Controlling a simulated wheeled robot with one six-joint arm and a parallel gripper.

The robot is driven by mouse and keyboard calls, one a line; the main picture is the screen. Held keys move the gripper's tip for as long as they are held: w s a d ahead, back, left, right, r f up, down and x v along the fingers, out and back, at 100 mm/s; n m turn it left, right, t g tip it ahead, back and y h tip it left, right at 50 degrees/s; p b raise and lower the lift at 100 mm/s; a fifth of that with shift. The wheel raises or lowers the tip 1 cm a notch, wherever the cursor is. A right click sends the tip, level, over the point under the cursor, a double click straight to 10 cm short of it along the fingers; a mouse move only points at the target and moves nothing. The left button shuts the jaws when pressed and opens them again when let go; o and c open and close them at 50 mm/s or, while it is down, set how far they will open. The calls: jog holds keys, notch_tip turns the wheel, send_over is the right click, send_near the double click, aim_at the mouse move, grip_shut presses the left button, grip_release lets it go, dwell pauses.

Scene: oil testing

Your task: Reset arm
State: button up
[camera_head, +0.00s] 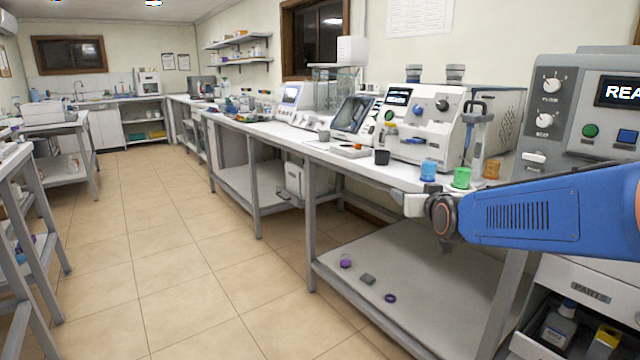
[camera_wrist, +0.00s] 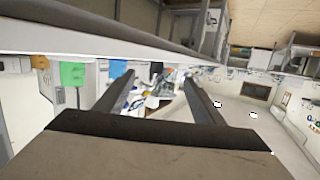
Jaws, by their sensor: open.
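My blue arm reaches in from the right in the head view. Its dark wrist is in front of the bench edge, above the lower shelf. In the wrist view my gripper (camera_wrist: 160,85) is open, with two dark fingers apart and nothing between them. That view is tilted far over, with the ceiling and a far wall at the right. The gripper's fingers are hard to make out in the head view.
On the bench (camera_head: 290,133) near my arm stand a blue cup (camera_head: 428,171), a green cup (camera_head: 461,178), an orange cup (camera_head: 491,169) and a black cup (camera_head: 382,157). Testing machines (camera_head: 420,130) stand behind. An open drawer (camera_head: 570,335) is below. The tiled floor (camera_head: 190,270) is clear.

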jog(key=s+d+f+g, duration=0.1)
jog(key=s+f+g, duration=0.2)
jog(key=s, duration=1)
jog(key=s+d+f+g, duration=0.2)
jog(key=s+f+g, duration=0.2)
jog(key=s+f, duration=0.4)
jog(key=s+d+f+g, duration=0.1)
jog(key=s+f+g, duration=0.2)
jog(key=s, duration=1.5)
notch_tip(320, 180, down, 2)
jog(key=shift+d+f+m+g+h, duration=0.2)
jog(key=shift+m+g+h, duration=0.1)
jog(key=shift+g+h, duration=0.1)
